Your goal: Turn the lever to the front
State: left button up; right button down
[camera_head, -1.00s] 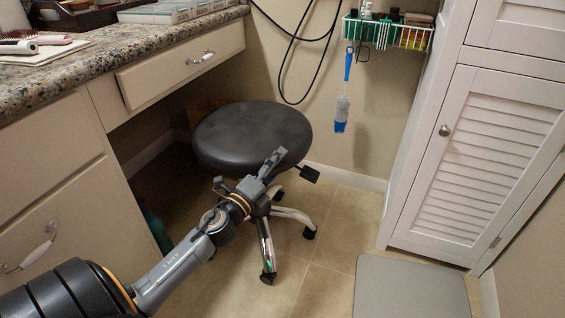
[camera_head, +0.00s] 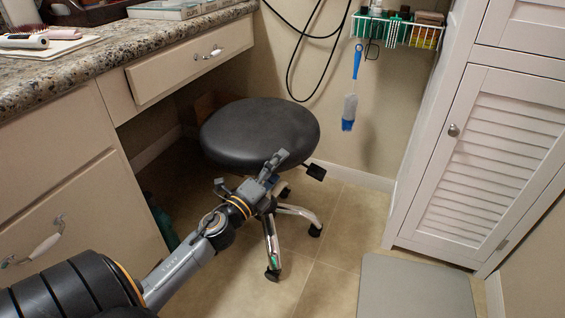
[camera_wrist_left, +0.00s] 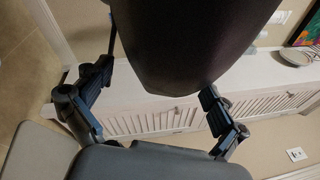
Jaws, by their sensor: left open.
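The stool (camera_head: 262,133) has a round black seat and chrome legs and stands beside the counter. Its lever, a small black paddle (camera_head: 315,172), sticks out below the right side of the seat. My left gripper (camera_head: 248,176) is open and empty in front of the seat's near edge, left of the lever and apart from it. In the left wrist view the open fingers (camera_wrist_left: 157,82) stand either side of the dark seat underside (camera_wrist_left: 190,40). A thin dark rod near the left finger there may be the lever; I cannot tell. My right gripper is out of view.
A granite counter (camera_head: 120,50) with drawers is on the left. A white louvred cabinet (camera_head: 490,150) stands right, with a grey mat (camera_head: 415,287) before it. A wire rack (camera_head: 395,30) with a hanging blue brush (camera_head: 350,100) is on the wall. Floor between stool and mat is clear.

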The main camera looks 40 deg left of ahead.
pick_arm(q)
jog(key=s+f, duration=0.1)
jog(key=s, duration=0.9)
jog(key=shift+f, duration=0.15)
jog(key=shift+w, duration=0.1)
